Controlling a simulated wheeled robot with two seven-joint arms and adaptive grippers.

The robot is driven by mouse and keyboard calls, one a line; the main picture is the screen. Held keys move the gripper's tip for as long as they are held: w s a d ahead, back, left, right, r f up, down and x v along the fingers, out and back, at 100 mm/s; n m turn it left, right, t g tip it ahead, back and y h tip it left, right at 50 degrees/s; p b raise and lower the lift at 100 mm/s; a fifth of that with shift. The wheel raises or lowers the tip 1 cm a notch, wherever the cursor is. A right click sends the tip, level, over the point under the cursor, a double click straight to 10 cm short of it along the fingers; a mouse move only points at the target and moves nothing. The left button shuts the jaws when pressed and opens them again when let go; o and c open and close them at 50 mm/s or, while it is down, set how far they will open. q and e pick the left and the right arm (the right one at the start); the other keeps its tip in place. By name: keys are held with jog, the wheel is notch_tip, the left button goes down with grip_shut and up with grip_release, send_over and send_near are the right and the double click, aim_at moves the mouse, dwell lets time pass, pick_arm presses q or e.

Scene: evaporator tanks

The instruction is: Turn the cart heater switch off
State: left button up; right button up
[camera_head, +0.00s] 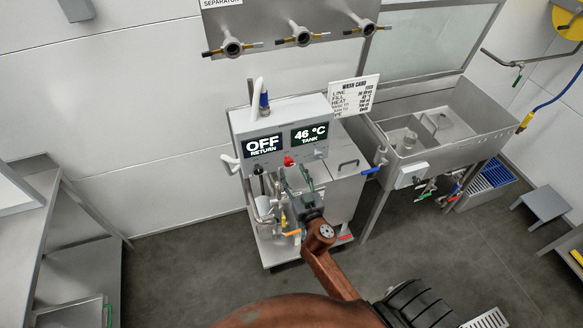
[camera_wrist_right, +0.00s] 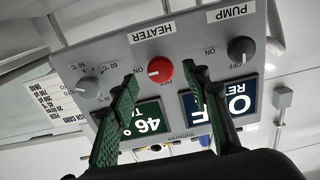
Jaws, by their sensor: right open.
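The cart's control box (camera_head: 235,127) stands against the wall, with displays reading OFF RETURN and 46 °C TANK. The red heater switch (camera_head: 288,161) is on its front; in the right wrist view the red knob (camera_wrist_right: 160,70) sits beside the HEATER label, the picture being upside down. A pale mark on the knob seems to point left there, toward a small ON label. My right gripper (camera_head: 301,180) is just in front of the panel; in its wrist view the open green fingers (camera_wrist_right: 164,82) stand either side of the knob, not visibly touching it. My left gripper is out of view.
A black pump knob (camera_wrist_right: 241,48) and a grey temperature dial (camera_wrist_right: 88,86) flank the red knob. A white wash card (camera_head: 354,95) stands at the box's right, by a steel sink (camera_head: 470,120). A steel table (camera_head: 35,215) stands at the left, with open floor between.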

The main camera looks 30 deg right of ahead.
aim_at(288, 161)
jog(key=shift+x, duration=1.5)
jog(key=shift+c, duration=0.3)
jog(key=c, duration=1.1)
